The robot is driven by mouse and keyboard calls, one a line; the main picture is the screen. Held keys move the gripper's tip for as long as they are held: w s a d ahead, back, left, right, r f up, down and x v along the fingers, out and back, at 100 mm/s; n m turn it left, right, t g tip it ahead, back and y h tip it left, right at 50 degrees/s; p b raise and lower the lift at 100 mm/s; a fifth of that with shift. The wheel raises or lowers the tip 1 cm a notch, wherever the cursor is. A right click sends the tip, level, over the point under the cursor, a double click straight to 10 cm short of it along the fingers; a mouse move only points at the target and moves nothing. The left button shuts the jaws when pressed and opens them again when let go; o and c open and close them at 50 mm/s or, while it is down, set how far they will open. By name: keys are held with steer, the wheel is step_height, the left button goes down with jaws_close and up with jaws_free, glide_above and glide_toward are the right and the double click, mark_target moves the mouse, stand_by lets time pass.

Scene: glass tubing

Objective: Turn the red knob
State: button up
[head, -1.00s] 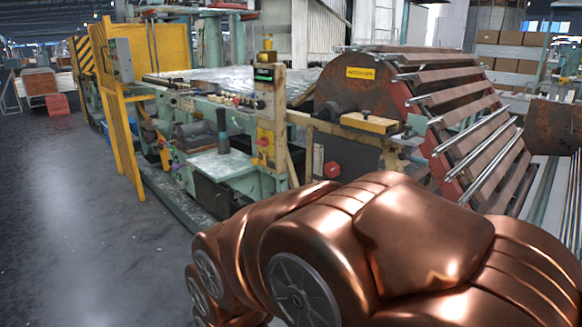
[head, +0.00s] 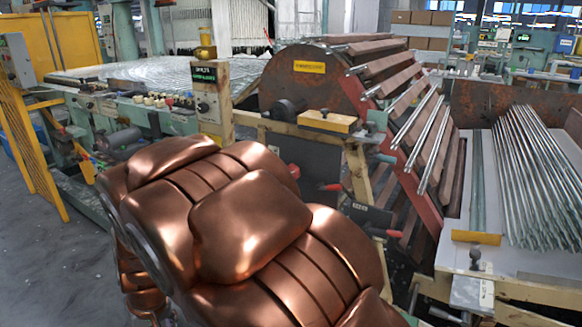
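My copper-coloured arm fills the lower left and middle of the head view; my gripper is not in view. A small red knob (head: 293,171) shows just past the upper edge of my arm, on the dark panel (head: 318,160) below the drum machine. My arm partly covers this panel and the knob. A red-tipped handle (head: 331,187) sticks out to the right of the knob, near the pale frame post.
A large drum (head: 312,84) with brown slats and metal rods stands behind. A tray of glass tubes (head: 540,175) is at the right. A yellow mesh guard (head: 28,150) stands at the left beside open grey floor (head: 30,260).

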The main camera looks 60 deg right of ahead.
steer(key=w+d+r+m+t+h+p, duration=0.2)
steer(key=w+d+m+t+h, duration=0.1)
steer(key=w+d, duration=0.85)
steer(key=w+d+r+m+t+h+p, duration=0.2)
steer(key=w+d+m+h+p, duration=0.3)
steer(key=d, duration=0.7)
steer(key=m+g+h+p, duration=0.3)
steer(key=m+g+h, duration=0.2)
steer(key=g+h, duration=0.5)
glide_toward(293, 171)
steer(key=d+f+t+h, duration=0.1)
steer(key=d+f, duration=0.1)
steer(key=d, duration=0.1)
steer(key=shift+d+f, duration=0.15)
steer(key=shift+d, duration=3.55)
steer(key=c, duration=1.2)
steer(key=shift+o, duration=0.2)
